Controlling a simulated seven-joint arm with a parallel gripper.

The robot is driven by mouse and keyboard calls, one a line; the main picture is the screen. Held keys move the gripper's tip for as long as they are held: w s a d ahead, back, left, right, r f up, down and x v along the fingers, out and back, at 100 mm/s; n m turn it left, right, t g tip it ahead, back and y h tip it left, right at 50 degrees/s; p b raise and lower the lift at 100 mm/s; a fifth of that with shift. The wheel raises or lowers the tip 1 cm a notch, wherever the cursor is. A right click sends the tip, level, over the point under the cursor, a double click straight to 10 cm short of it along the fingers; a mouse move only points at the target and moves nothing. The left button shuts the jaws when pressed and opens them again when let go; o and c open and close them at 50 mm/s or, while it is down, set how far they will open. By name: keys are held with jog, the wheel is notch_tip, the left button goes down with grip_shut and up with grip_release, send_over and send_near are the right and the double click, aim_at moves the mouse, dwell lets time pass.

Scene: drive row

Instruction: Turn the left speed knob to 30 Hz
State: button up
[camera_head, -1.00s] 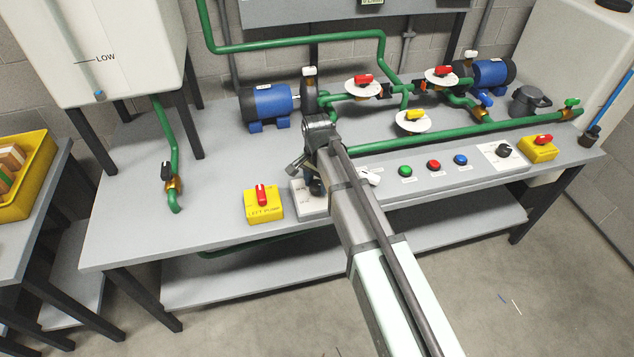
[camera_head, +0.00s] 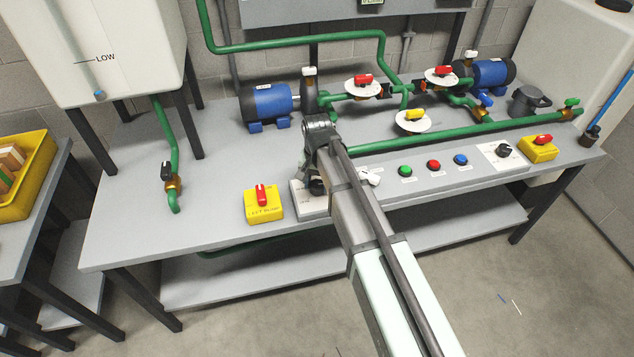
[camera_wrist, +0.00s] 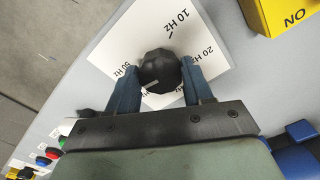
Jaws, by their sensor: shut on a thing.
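The left speed knob (camera_wrist: 158,68) is black and round, on a white dial plate (camera_wrist: 110,52) in the wrist view. A short pale mark on it points toward the lower left, below the 50 Hz label. 10 Hz, 20 Hz and 50 Hz can be read; 30 Hz and 40 Hz are not visible, with my gripper covering the lower part of the plate. My gripper (camera_wrist: 161,76) is shut on the knob, one blue finger on each side. In the head view my gripper (camera_head: 314,172) is over the plate (camera_head: 305,204), and my arm hides part of it.
The yellow left pump switch box (camera_head: 263,213) with a red handle stands just left of the plate. Right of my arm are a white knob (camera_head: 370,177) and green, red and blue buttons. A green pipe (camera_head: 440,135) runs behind. The bench's left front is clear.

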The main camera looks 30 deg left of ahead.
aim_at(318, 184)
jog(key=n, duration=0.5)
jog(key=shift+n, duration=0.3)
jog(key=n, duration=0.9)
jog(key=shift+w, duration=0.1)
jog(key=n, duration=0.4)
jog(key=shift+n, duration=0.4)
jog(key=o, duration=1)
jog(key=shift+o, duration=0.2)
notch_tip(318, 184, up, 14)
